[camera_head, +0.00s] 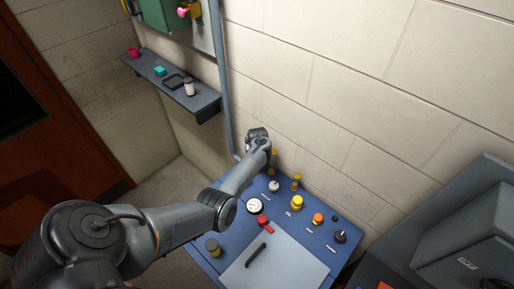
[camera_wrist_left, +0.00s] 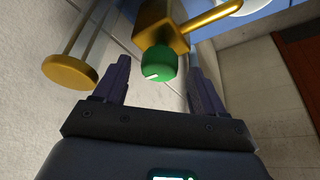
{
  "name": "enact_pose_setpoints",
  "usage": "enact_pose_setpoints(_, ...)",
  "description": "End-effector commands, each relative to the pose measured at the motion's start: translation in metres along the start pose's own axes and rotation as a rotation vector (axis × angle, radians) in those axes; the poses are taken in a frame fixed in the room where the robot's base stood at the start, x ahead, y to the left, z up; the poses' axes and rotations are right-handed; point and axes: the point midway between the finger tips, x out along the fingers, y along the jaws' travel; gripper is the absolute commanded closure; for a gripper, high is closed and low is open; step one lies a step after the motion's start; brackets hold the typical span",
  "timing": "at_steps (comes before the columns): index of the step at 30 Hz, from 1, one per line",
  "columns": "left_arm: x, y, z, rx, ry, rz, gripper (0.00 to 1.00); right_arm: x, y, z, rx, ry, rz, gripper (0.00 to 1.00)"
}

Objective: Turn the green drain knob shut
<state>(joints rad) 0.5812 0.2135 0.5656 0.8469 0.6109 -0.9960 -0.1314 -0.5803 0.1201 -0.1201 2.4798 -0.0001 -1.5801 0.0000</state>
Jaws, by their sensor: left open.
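The green drain knob (camera_wrist_left: 157,63) has a white mark on its face and sits on a brass valve body (camera_wrist_left: 160,25) in the left wrist view. My left gripper (camera_wrist_left: 158,72) is open, with one finger on each side of the knob and gaps between fingers and knob. Whether the fingertips reach past the knob's face I cannot tell. In the head view my left arm reaches over the blue panel (camera_head: 208,262) to its back edge by the wall. The knob is not visible there. My right gripper is in neither view.
A brass lever (camera_wrist_left: 215,20) extends right from the valve body. A brass disc on a rod (camera_wrist_left: 70,72) stands to its left. The panel carries a gauge (camera_head: 255,206), a red lever (camera_head: 265,223) and several knobs. A shelf (camera_head: 190,99) hangs at the left.

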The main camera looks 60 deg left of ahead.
Motion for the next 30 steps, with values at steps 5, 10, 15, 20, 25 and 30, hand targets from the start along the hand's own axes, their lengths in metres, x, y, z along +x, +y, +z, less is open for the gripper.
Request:
enact_pose_setpoints(5, -0.026, 0.000, -0.001, 0.000, 0.003, 0.001, 0.30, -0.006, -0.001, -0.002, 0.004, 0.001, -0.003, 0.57)
enact_pose_setpoints(10, -0.055, 0.000, -0.001, 0.000, 0.005, 0.000, 0.30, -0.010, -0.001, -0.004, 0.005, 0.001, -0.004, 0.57)
enact_pose_setpoints(15, -0.080, 0.000, -0.001, 0.000, 0.003, 0.000, 0.30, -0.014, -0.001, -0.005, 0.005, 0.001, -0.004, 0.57)
enact_pose_setpoints(20, -0.093, 0.000, 0.000, -0.001, 0.001, 0.000, 0.30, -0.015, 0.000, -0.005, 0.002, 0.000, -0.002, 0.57)
enact_pose_setpoints(25, -0.097, 0.000, 0.000, -0.001, 0.000, 0.001, 0.30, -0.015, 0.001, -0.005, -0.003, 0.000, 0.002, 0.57)
enact_pose_setpoints(30, -0.097, 0.000, 0.000, -0.002, 0.000, 0.001, 0.30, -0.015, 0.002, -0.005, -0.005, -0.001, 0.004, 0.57)
